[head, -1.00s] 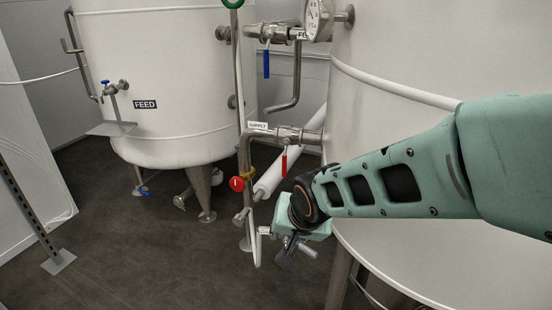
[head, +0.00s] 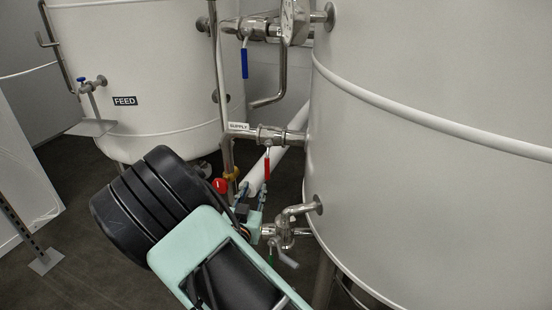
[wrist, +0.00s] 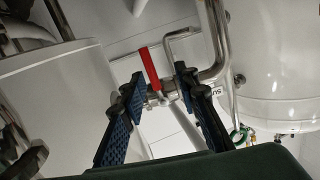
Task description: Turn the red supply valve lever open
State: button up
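The red supply valve lever (head: 267,166) hangs straight down from its metal valve in the head view, beside the white SUPPLY label (head: 238,127). It also shows in the wrist view (wrist: 149,68) as a red handle. My gripper (head: 254,194) is below the lever in the head view, with its fingers pointing up. In the wrist view my gripper (wrist: 159,74) is open, with one blue finger on each side and the lever between them in the picture. I cannot tell whether either finger touches it.
A blue-handled valve (head: 244,62) is above the supply line. A metal outlet valve (head: 286,229) sticks out from the right tank (head: 420,210) close to my gripper. A red round knob (head: 220,186) is on the pipe at left. The feed tank (head: 140,70) stands behind.

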aim_at(267, 171)
jog(key=shift+t+h, duration=0.4)
jog(key=shift+h, duration=0.1)
jog(key=w+d, duration=0.1)
jog(key=w, duration=0.2)
jog(key=w+d, duration=0.1)
jog(key=w, duration=0.3)
jog(key=w+d+b, duration=0.1)
jog(key=w, duration=0.2)
jog(key=shift+w+d+r, duration=0.15)
jog(key=shift+w, duration=0.15)
grip_shut()
